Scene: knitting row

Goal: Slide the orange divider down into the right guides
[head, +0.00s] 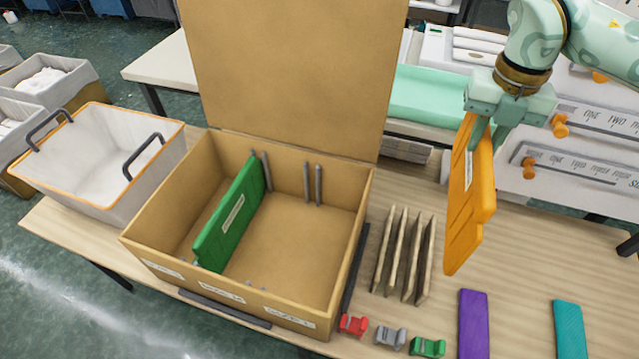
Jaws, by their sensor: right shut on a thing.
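The orange divider (469,205) hangs upright in my right gripper (487,135), which is shut on its upper edge. It is held above the table, to the right of the open cardboard-brown box (345,240). A green divider (232,215) stands in the left part of the box. The right guides (312,185) are grey upright posts at the box's back wall, with the space in front of them empty. Small grey front guide ends (291,288) show low near the front wall. My left gripper is not in view.
The box lid (290,65) stands open at the back. A slotted wooden rack (404,255) stands right of the box. Purple (473,325) and teal (571,330) dividers lie on the table (530,265). Red (353,325), grey and green clips lie at the front. A white bin (95,150) sits left.

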